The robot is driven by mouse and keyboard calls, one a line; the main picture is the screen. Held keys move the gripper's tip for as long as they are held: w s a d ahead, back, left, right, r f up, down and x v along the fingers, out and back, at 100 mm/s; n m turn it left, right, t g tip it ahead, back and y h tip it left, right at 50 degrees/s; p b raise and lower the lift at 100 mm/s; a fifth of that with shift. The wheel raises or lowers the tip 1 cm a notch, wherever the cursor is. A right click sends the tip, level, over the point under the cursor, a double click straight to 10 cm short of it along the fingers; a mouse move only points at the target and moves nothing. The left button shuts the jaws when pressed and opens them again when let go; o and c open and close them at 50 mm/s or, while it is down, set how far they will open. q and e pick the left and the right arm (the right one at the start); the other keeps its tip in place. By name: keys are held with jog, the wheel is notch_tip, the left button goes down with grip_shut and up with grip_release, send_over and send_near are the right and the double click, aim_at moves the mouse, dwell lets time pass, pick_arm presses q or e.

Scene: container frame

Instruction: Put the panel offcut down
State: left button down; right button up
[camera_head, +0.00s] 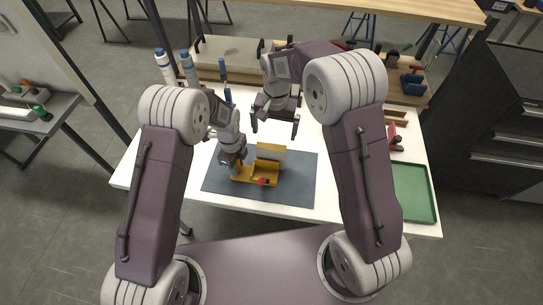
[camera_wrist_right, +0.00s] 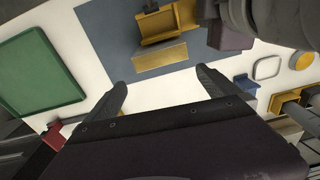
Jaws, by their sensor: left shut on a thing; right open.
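A yellow holder (camera_head: 262,180) with a low tray and a small red part sits on the dark grey mat (camera_head: 300,190). A pale, yellow-edged panel piece (camera_head: 270,153), probably the offcut, stands at its back; in the right wrist view it is a tan strip (camera_wrist_right: 160,58) beside the holder (camera_wrist_right: 165,22). My left gripper (camera_head: 236,168) is shut at the holder's left end, apparently on the holder; its fingertips are partly hidden. My right gripper (camera_head: 275,128) is open and empty, above and behind the panel piece; its two fingers show apart in the wrist view (camera_wrist_right: 160,88).
A green tray (camera_head: 413,192) lies at the table's right. Red tools (camera_head: 393,137) lie behind it. White bottles (camera_head: 165,66) stand at the back left. A blue part (camera_wrist_right: 245,84) and yellow parts lie left of the mat. The mat's right part is clear.

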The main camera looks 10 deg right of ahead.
aim_at(271, 147)
jog(key=f, duration=0.1)
jog(key=s+a+f, duration=0.1)
jog(key=shift+s+a+f+n+g, duration=0.1)
jog(key=shift+a+f+n+g, duration=0.15)
jog(key=shift+f+n+g, duration=0.05)
notch_tip(271, 147, down, 12)
jog(key=shift+d+r, duration=0.1)
jog(key=shift+d, duration=0.05)
jog(key=c, duration=1.3)
notch_tip(271, 147, up, 10)
jog(key=shift+r, duration=0.1)
jog(key=shift+c, duration=0.2)
